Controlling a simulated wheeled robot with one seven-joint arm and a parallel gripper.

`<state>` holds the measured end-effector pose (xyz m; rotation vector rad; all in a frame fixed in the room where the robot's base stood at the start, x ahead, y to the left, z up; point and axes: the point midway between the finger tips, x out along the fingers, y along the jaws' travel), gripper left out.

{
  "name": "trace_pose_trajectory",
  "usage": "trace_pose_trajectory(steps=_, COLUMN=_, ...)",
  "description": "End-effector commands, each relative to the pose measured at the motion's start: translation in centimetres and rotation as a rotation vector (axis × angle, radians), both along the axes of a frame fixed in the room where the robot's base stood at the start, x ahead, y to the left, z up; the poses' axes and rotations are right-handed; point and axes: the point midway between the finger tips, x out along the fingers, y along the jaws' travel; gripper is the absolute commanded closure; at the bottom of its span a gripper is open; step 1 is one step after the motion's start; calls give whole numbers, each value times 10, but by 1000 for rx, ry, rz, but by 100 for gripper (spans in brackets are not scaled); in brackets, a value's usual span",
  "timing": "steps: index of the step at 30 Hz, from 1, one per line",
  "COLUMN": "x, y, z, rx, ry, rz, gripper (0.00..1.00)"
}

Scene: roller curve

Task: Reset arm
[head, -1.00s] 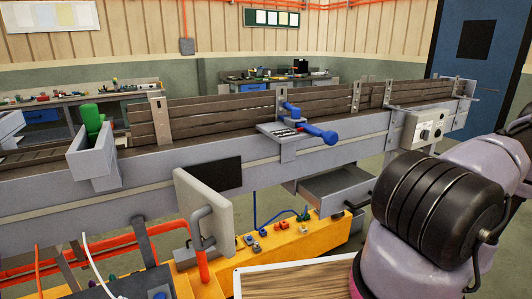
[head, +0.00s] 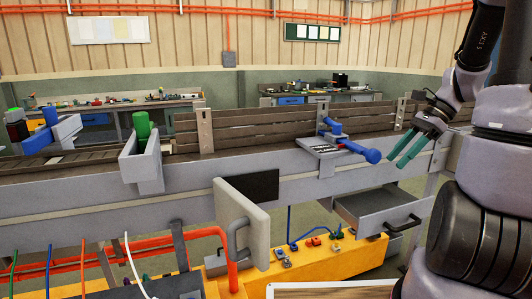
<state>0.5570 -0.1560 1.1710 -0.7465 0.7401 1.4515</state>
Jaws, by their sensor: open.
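My gripper (head: 410,150) is at the right in the head view, at the end of my raised arm. Its two green fingers are apart with nothing between them. The fingers point down and left, beside the blue handle of the blue tool (head: 355,147) on the small grey shelf of the conveyor. I see a gap between the fingers and the handle. My arm covers the right part of the conveyor (head: 250,170).
A green cylinder (head: 141,125) stands in a grey holder (head: 147,165) on the conveyor's near side. Below are an open grey drawer (head: 375,213), a tilted grey panel door (head: 240,222) and a yellow bench (head: 320,262) with small parts. Workbenches stand along the back wall.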

Motion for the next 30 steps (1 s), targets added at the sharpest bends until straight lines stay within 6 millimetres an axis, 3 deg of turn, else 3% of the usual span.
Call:
trace_pose_trajectory(steps=1, x=-4, y=12, z=16, rx=-64, ry=-73, rz=81, gripper=50)
trace_pose_trajectory(steps=9, x=-33, y=57, z=80, rx=-362, ry=-452, rz=475, gripper=50)
trace_pose_trajectory(steps=18, x=-73, y=91, z=138, rx=-637, ry=-858, rz=828, gripper=50)
trace_pose_trajectory(steps=24, x=-87, y=98, z=154, rx=-720, ry=-986, rz=922, gripper=50)
trace_pose_trajectory(steps=30, x=-88, y=99, z=156, rx=-731, ry=-1001, rz=933, gripper=50)
